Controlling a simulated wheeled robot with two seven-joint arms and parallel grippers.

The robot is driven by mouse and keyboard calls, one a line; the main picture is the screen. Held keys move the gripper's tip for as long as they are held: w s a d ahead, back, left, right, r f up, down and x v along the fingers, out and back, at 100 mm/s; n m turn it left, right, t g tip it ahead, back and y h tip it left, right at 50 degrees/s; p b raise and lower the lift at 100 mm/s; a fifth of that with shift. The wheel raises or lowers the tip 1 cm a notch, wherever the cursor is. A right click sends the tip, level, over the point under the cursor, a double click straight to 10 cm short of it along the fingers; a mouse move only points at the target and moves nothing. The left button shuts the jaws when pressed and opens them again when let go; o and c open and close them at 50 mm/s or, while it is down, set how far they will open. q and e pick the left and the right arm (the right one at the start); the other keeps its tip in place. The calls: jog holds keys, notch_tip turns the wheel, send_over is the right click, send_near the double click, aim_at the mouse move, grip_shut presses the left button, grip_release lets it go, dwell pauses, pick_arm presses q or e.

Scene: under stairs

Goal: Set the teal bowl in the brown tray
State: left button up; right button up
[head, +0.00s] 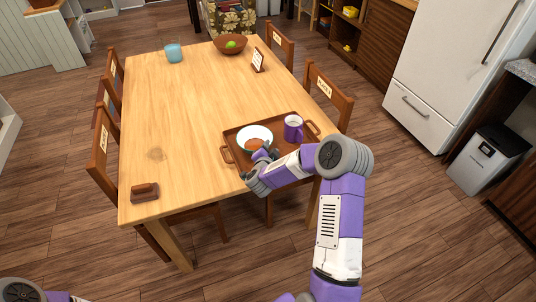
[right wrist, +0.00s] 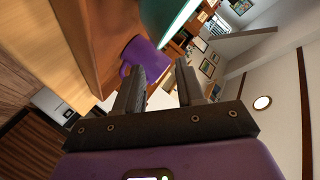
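The teal bowl (head: 245,132), pale inside with something brown in it, is within the outline of the brown tray (head: 229,144) on the table and looks to rest on it. In the right wrist view the bowl's teal side (right wrist: 163,14) shows at the top edge, beyond my fingers. The tray also shows there (right wrist: 92,38). My right gripper (head: 268,150) is at the bowl's near side, over the tray's near part. Its fingers (right wrist: 166,75) stand apart with nothing between them. My left gripper is out of view; only part of my left arm shows at bottom left.
A purple mug (head: 293,128) stands in the tray, right of the bowl. The wooden table (head: 190,110) is mostly clear. A blue cup (head: 173,53), a wooden bowl (head: 230,45), a small sign (head: 258,60) and a small brown item (head: 145,191) stand on it. Chairs line both sides.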

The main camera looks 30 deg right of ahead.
jog(key=v, duration=0.5)
jog(key=shift+s+a+r+p, duration=0.1)
jog(key=shift+s+a+p, duration=0.15)
jog(key=shift+p, duration=0.1)
jog(key=shift+w, duration=0.1)
